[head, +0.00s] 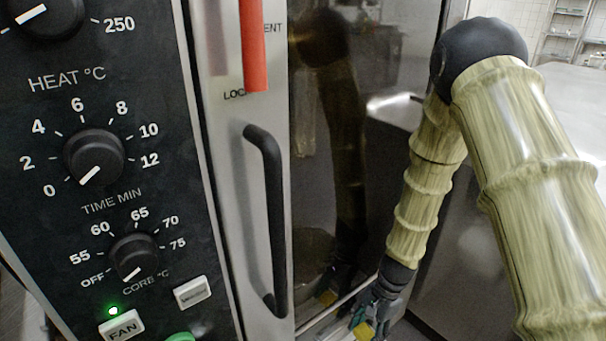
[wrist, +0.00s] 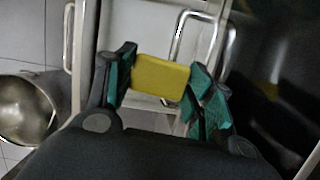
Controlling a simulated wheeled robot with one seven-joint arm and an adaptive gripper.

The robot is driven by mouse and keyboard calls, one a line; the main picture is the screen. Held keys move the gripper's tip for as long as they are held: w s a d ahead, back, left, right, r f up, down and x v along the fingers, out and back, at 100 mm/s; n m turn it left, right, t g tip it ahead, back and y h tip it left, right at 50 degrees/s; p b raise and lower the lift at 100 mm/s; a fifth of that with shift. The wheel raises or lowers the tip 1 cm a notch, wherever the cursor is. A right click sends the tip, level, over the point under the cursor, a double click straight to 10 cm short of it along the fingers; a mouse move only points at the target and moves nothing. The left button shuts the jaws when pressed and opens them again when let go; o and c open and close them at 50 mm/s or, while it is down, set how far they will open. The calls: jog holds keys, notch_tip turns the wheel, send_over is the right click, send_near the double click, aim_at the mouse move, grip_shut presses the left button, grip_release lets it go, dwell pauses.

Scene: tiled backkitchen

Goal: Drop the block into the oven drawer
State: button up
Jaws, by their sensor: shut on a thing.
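My gripper (wrist: 164,84) is shut on the yellow block (wrist: 160,76), with its green-padded fingers on either side of it. In the head view the gripper (head: 366,318) hangs low in front of the oven door (head: 345,150), and the block (head: 364,331) shows near the bottom edge. The block is held in the air above a light metal frame (wrist: 152,119) in the wrist view. I cannot make out the oven drawer for certain in either view.
The oven's control panel (head: 100,230) and a dark vertical handle (head: 274,220) stand left of my arm. The glass reflects my arm. In the wrist view a metal bowl (wrist: 22,112) is at the left, over floor tiles, and a bent metal bar (wrist: 178,38) is beyond the block.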

jog(key=shift+f, duration=0.35)
jog(key=o, duration=1.1)
jog(key=shift+d+r, duration=0.1)
jog(key=shift+r, duration=0.05)
jog(key=v, duration=1.1)
jog(key=shift+d+r, duration=0.15)
jog(key=shift+r, duration=0.2)
